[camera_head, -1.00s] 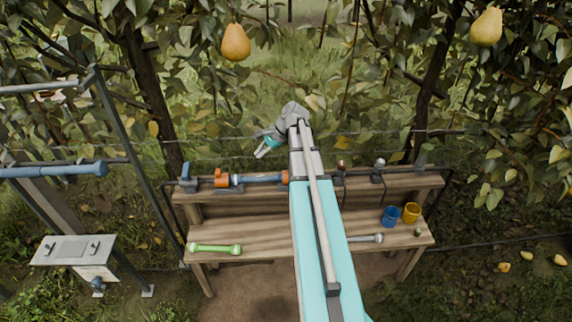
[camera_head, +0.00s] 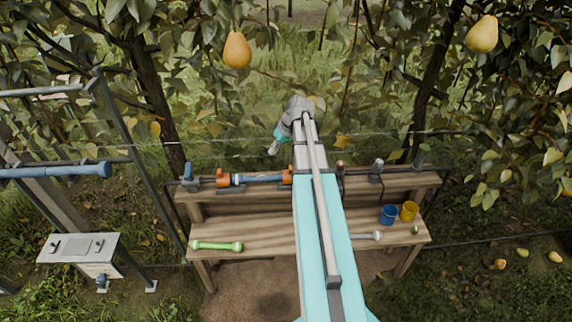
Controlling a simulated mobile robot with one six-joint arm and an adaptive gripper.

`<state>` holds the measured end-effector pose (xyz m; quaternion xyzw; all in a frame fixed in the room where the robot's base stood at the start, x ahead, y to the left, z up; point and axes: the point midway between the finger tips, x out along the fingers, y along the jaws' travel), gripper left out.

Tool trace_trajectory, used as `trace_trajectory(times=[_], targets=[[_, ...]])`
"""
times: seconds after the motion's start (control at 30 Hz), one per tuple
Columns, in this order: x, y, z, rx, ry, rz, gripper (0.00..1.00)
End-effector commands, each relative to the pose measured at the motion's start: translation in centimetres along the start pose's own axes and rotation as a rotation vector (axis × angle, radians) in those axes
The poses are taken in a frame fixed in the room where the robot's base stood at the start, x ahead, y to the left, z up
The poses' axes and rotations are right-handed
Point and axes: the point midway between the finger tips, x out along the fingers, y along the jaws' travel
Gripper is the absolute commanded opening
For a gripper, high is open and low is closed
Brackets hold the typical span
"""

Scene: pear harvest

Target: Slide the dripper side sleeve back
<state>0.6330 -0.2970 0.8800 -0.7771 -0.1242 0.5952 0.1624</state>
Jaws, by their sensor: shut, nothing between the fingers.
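A pipe assembly lies along the bench's upper shelf, with a dark blue tube (camera_head: 257,179) between a left orange fitting (camera_head: 222,178) and a right orange fitting (camera_head: 288,176). I cannot tell which part is the dripper side sleeve. The right fitting is partly hidden by my arm, and what lies further right behind the arm is hidden. My gripper (camera_head: 274,149) is shut and empty, pointing down above and behind the tube, a little left of the right fitting. It appears apart from the assembly.
A blue upright fitting (camera_head: 188,177) stands left on the shelf. A green bar (camera_head: 217,246), blue cup (camera_head: 388,215) and yellow cup (camera_head: 409,212) are on the lower bench (camera_head: 270,230). A thin wire crosses behind. Pears (camera_head: 237,50) hang above.

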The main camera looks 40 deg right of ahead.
Motion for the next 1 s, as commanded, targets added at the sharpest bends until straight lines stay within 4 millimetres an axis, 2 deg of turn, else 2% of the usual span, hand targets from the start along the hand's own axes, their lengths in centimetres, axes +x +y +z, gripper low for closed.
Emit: trace_trajectory(times=[0.6, 0.8, 1.0], targets=[[-2.4, 1.8, 1.0, -0.838, -0.102, 0.069, 0.00], [-2.8, 2.1, 1.3, -0.999, -0.130, 0.073, 0.00], [-2.8, 2.2, 1.3, -1.043, -0.137, 0.073, 0.00]])
